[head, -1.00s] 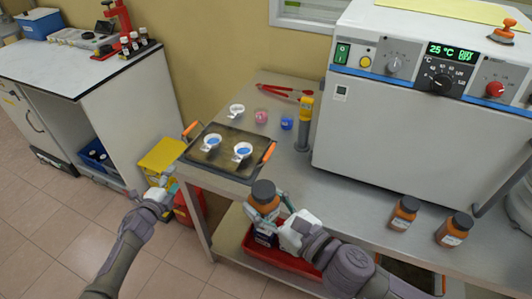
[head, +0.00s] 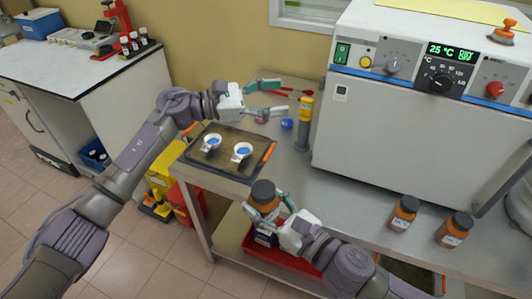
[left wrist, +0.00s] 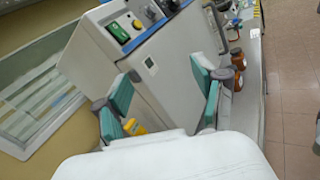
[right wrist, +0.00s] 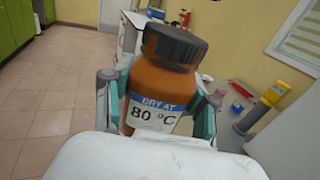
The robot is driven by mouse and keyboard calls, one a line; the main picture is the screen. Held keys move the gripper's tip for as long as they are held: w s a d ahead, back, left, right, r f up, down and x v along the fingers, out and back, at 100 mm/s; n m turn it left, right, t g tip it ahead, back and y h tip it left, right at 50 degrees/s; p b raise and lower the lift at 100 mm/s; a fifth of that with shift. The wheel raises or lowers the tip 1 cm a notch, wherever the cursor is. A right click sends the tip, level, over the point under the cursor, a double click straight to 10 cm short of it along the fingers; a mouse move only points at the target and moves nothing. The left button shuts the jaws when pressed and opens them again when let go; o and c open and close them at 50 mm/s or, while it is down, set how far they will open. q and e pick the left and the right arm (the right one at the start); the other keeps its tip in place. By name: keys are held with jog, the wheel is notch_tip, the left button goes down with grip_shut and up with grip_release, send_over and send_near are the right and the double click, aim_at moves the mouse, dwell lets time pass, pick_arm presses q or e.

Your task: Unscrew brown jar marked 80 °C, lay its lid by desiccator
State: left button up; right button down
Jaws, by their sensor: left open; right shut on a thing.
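The brown jar (head: 264,205) with a dark lid (head: 263,190) is held by my right gripper (head: 266,208), in front of the bench's front edge. In the right wrist view the jar (right wrist: 158,88) is roughly upright, its label reads "DRY AT 80 °C", and the dark lid (right wrist: 174,47) is on it. Both fingers of my right gripper (right wrist: 160,105) press its sides. My left gripper (head: 279,97) is open and empty above the back of the bench, beyond the tray and well away from the jar. Its spread fingers (left wrist: 163,97) also show in the left wrist view. I cannot make out a desiccator.
A dark tray (head: 237,174) with white dishes lies on the bench (head: 335,190). A large oven (head: 415,130) fills the right. Two more brown jars (head: 404,213) (head: 454,230) stand before it.

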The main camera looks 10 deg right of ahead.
pick_arm(q)
jog(key=s+d+r+m+g+y, duration=0.3)
jog(key=s+d+m+g+y, duration=0.1)
jog(key=s+m, duration=0.45)
jog(key=m+t+y, duration=0.4)
jog(key=m+y, duration=1)
jog(key=m, duration=0.4)
send_over(266, 189)
notch_tip(266, 189, down, 4)
jog(key=shift+s+r, duration=0.1)
jog(key=shift+s, duration=0.05)
jog(key=shift+a+f, duration=0.1)
jog(key=shift+f, duration=0.25)
notch_tip(266, 189, down, 7)
